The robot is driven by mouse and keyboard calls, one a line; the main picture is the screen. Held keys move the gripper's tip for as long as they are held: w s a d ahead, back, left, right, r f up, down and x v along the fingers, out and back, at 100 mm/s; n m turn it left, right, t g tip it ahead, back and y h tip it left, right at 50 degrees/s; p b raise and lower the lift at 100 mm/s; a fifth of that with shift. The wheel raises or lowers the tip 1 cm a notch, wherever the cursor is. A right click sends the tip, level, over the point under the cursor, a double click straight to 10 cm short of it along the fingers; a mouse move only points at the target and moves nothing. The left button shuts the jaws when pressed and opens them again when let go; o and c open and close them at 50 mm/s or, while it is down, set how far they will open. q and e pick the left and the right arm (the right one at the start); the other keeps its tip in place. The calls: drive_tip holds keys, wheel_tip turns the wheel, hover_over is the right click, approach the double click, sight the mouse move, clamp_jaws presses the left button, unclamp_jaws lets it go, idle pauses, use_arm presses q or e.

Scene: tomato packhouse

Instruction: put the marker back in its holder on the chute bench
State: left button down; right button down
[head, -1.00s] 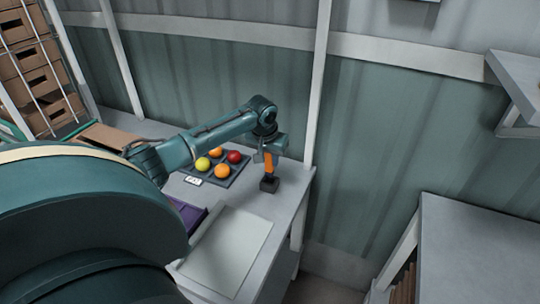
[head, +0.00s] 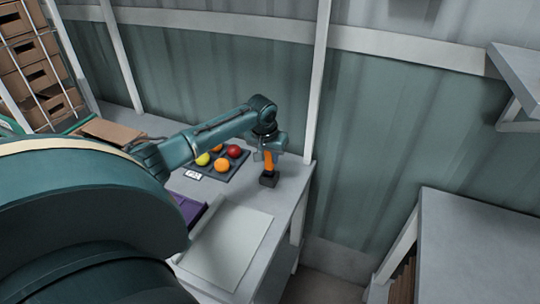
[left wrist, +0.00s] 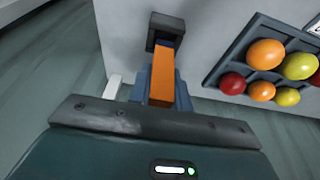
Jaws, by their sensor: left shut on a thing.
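The orange marker (head: 268,160) stands about upright over the dark square holder (head: 268,180) near the right end of the chute bench (head: 291,187). My left gripper (head: 268,153) is shut on the marker's upper part. In the left wrist view the orange marker (left wrist: 161,80) runs between the fingers toward the dark holder (left wrist: 165,28). Its lower end meets the top of the holder; I cannot tell how deep it sits. My right gripper is not in view.
A dark tray (head: 226,177) of red, orange and yellow tomatoes lies just left of the holder. A pale flat panel (head: 228,245) and a purple crate (head: 189,209) are nearer. A post (head: 318,85) rises behind the bench. Another bench (head: 480,240) stands right.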

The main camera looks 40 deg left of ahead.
sight(270, 164)
use_arm(q)
drive_tip(key=shift+f, duration=0.45)
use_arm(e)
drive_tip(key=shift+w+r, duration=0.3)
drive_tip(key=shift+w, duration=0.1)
use_arm(q)
drive_tip(key=shift+f, duration=0.3)
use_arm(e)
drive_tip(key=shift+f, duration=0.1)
use_arm(q)
drive_tip(key=shift+f, duration=0.1)
drive_tip(key=shift+f, duration=0.35)
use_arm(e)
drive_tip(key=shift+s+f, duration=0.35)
use_arm(q)
drive_tip(key=shift+f+b, duration=0.35)
drive_tip(key=shift+f, duration=0.2)
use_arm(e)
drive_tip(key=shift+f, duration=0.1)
use_arm(q)
drive_tip(key=c, duration=1.6)
unclamp_jaws()
drive_tip(key=shift+c, duration=0.2)
drive_tip(key=o, duration=0.4)
drive_tip(key=c, duration=0.3)
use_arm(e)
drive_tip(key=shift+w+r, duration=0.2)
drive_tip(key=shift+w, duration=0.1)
